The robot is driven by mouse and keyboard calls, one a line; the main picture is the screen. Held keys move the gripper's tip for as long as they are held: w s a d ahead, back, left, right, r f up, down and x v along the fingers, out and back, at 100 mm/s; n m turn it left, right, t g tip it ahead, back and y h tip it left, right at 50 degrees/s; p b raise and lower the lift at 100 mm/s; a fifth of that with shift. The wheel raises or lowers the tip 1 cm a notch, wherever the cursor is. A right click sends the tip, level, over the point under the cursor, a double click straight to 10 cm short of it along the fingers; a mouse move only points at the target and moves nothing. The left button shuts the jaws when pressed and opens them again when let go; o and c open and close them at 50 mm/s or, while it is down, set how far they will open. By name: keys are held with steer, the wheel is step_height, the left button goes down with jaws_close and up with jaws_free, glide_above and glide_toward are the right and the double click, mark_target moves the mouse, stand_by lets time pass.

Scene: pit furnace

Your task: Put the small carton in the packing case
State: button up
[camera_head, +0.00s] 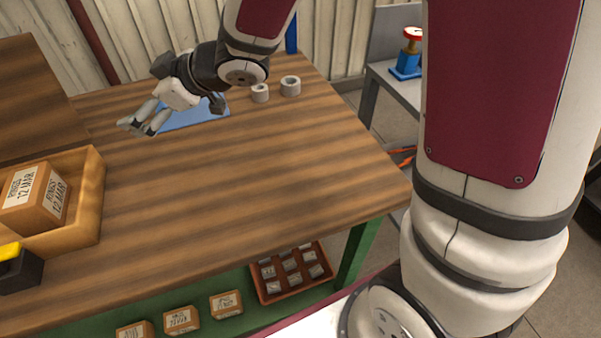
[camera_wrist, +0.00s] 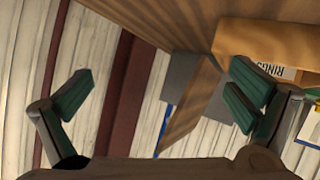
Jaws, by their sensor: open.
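A light wooden open box, which looks like the packing case (camera_head: 92,200), stands on the bench at the left edge of the head view, partly cut off. A brown carton (camera_head: 48,212) with white labels sits inside it. Smaller brown cartons lie on the low green shelf: one at the right (camera_head: 226,304), one in the middle (camera_head: 181,320) and one at the left (camera_head: 134,330). I cannot tell which carton is the small one. My gripper (camera_head: 141,126) is open and empty above the far part of the bench, beyond the box. Its spread fingers show in the wrist view (camera_wrist: 158,100).
A blue mat (camera_head: 195,113) lies under my arm, with two grey rings (camera_head: 290,86) to its right. A black and yellow object (camera_head: 18,268) is at the near left. A reddish tray (camera_head: 292,275) of small parts is on the shelf. The bench middle is clear.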

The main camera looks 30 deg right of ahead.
steer(key=d+r+m+t+h, duration=0.25)
steer(key=d+m+h, duration=0.2)
steer(key=d, duration=0.65)
steer(key=s+d+r+m+g+h, duration=0.2)
steer(key=s+d+m+g+h, duration=0.3)
steer(key=s+d, duration=0.65)
steer(key=s+f+m+g, duration=0.1)
steer(key=s+m+g, duration=0.2)
steer(key=s, duration=2.1)
steer(key=shift+s+d+f+m+g, duration=0.2)
steer(key=shift+s+f+m+g, duration=0.15)
steer(key=shift+g, duration=0.4)
steer(key=shift+w, duration=0.1)
